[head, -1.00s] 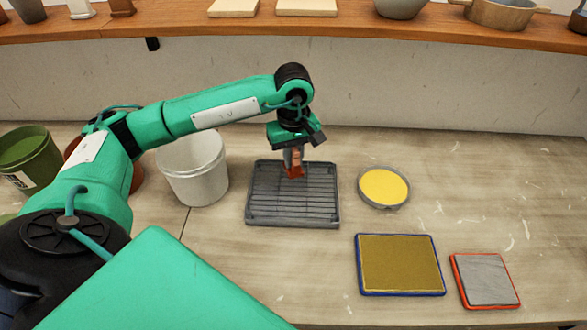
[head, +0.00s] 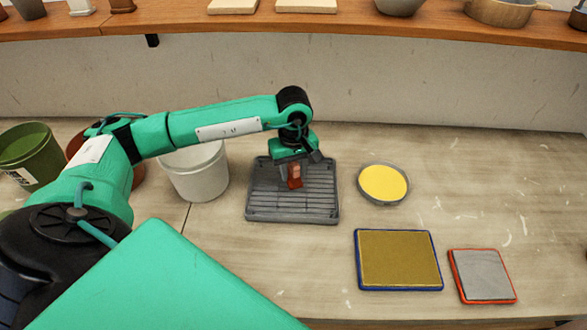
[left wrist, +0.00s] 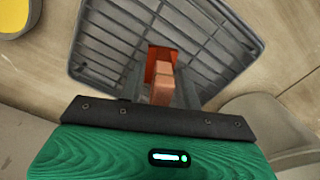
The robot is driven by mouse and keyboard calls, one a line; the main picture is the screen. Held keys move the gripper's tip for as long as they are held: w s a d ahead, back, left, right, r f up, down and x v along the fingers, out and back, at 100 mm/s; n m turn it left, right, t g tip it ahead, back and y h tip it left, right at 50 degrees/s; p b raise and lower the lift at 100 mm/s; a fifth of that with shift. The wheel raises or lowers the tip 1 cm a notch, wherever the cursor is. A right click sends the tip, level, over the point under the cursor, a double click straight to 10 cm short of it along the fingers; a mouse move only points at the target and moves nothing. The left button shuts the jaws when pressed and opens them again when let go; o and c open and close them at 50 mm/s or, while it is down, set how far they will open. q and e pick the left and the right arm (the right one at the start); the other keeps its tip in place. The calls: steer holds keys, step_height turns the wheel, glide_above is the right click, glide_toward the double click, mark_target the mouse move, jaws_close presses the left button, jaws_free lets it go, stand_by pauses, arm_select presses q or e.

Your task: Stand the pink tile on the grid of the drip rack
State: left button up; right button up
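The pink tile (head: 295,171) is upright, with an orange-red lower part, over the middle of the drip rack. It shows between the fingers in the left wrist view (left wrist: 161,88). My left gripper (head: 294,173) points down over the rack and is shut on the tile. I cannot tell whether the tile's lower edge touches the grid. The drip rack (head: 263,214) is a dark grey tray with a barred grid, flat on the table; it fills the upper middle of the left wrist view (left wrist: 105,68). My right gripper is not in view.
A white bucket (head: 198,178) stands just left of the rack. A round dish with yellow content (head: 384,184) is on its right. A blue-edged tray (head: 398,260) and a red-edged pad (head: 483,275) lie at the front right. A green pot (head: 32,155) stands far left.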

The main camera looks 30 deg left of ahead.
arm_select(q)
steer(key=shift+r, duration=0.15)
steer(key=shift+r, duration=0.15)
step_height(320, 180, up, 11)
steer(key=b, duration=0.2)
steer(key=shift+f+b, duration=0.2)
steer(key=shift+b, duration=0.15)
steer(key=shift+r, duration=0.6)
